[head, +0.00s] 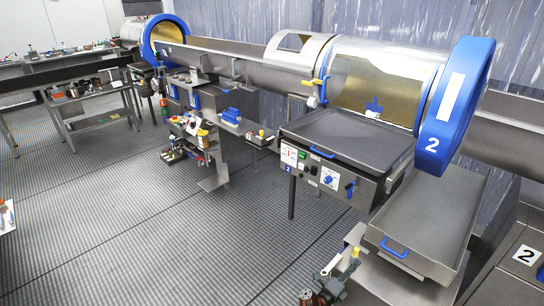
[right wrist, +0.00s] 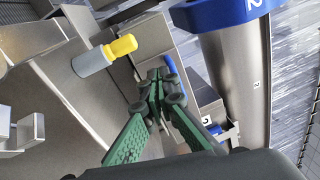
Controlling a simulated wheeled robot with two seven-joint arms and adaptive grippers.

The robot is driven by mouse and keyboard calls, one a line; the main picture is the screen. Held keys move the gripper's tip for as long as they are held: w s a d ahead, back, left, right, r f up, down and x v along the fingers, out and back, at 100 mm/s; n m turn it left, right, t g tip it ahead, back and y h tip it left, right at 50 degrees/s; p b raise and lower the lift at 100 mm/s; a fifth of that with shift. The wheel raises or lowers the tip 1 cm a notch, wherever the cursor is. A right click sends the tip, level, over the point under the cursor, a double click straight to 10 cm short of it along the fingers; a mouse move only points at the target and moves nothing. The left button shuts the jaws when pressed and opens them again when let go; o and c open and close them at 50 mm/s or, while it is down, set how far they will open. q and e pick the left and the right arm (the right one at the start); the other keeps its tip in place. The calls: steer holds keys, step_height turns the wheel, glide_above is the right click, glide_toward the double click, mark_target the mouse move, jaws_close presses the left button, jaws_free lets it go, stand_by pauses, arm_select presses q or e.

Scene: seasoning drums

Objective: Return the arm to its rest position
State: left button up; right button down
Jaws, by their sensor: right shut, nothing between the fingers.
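My right gripper (head: 328,272) shows small at the bottom of the head view, low and in front of the metal bench. In the right wrist view its green-padded fingers (right wrist: 158,88) come together with nothing held between them. A grey bottle with a yellow cap (right wrist: 105,56) lies across the upper left of that view, apart from the fingers. My left gripper is in neither view.
A drum with a blue ring marked 2 (head: 462,110) stands at right. Below it are a dark tray (head: 345,135) over a control box (head: 320,178) and a metal tray (head: 425,225) with a blue handle. Open striped floor (head: 150,220) lies to the left.

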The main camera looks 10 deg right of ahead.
steer(key=s+a+f+n+t+y, duration=0.2)
steer(key=s+a+n+y, duration=0.3)
steer(key=n+y, duration=0.6)
steer(key=s+a+f+n+t+y, duration=0.2)
steer(key=s+a+n+y, duration=0.4)
steer(key=n, duration=0.9)
steer(key=s+a+f+n+g, duration=0.1)
steer(key=s+a+n+g, duration=0.3)
steer(key=s, duration=1.1)
steer(key=s+f+n+g, duration=0.2)
steer(key=s+g, duration=0.4)
steer(key=s, duration=1)
steer(key=s+a+f+g, duration=0.1)
steer(key=s+f, duration=0.1)
steer(key=f, duration=1.3)
steer(key=s+f+g, duration=0.1)
steer(key=s+f, duration=0.1)
steer(key=f, duration=1.4)
steer(key=s+f+n, duration=0.1)
steer(key=s+f, duration=1.3)
steer(key=s, duration=0.5)
steer(key=shift+a+f+g, duration=0.2)
steer(key=shift+f+g, duration=0.1)
steer(key=shift+g, duration=0.1)
